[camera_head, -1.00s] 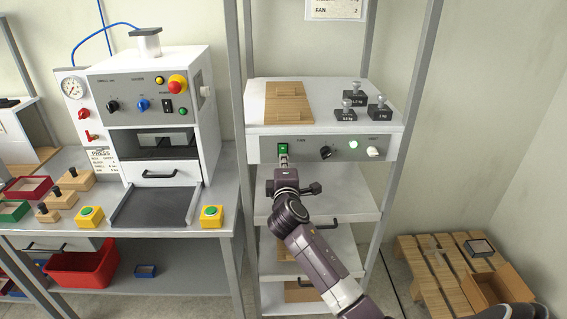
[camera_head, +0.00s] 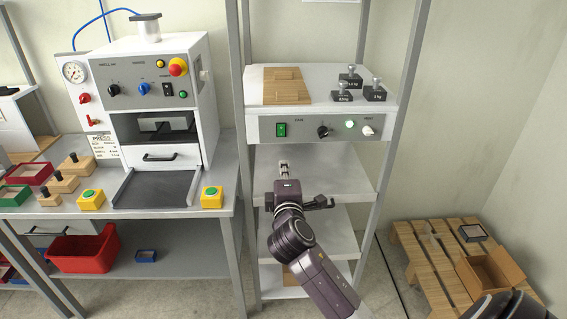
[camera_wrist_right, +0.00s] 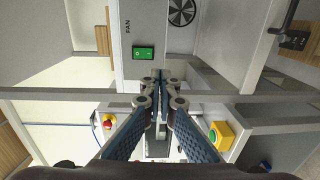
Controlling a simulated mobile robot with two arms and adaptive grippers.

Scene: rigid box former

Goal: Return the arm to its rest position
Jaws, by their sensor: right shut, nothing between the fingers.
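My right gripper (camera_head: 283,165) is shut and empty in front of the shelf rack, below its control panel. In the right wrist view its two fingers (camera_wrist_right: 160,80) meet at the tips, with nothing between them. My right arm reaches up from the lower right of the head view. The panel's green switch (camera_head: 281,130) is above the fingertips and apart from them; it also shows in the right wrist view (camera_wrist_right: 143,52). A lit green lamp (camera_head: 350,124) is further right on the panel (camera_head: 305,133). My left gripper is not in view.
The rack's posts (camera_head: 240,170) stand on either side of the gripper, with shelves (camera_head: 325,178) behind it. Weights (camera_head: 374,90) and a wooden board (camera_head: 284,88) rest on top. A press (camera_head: 150,95) stands left. A pallet (camera_head: 432,255) with an open box lies right.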

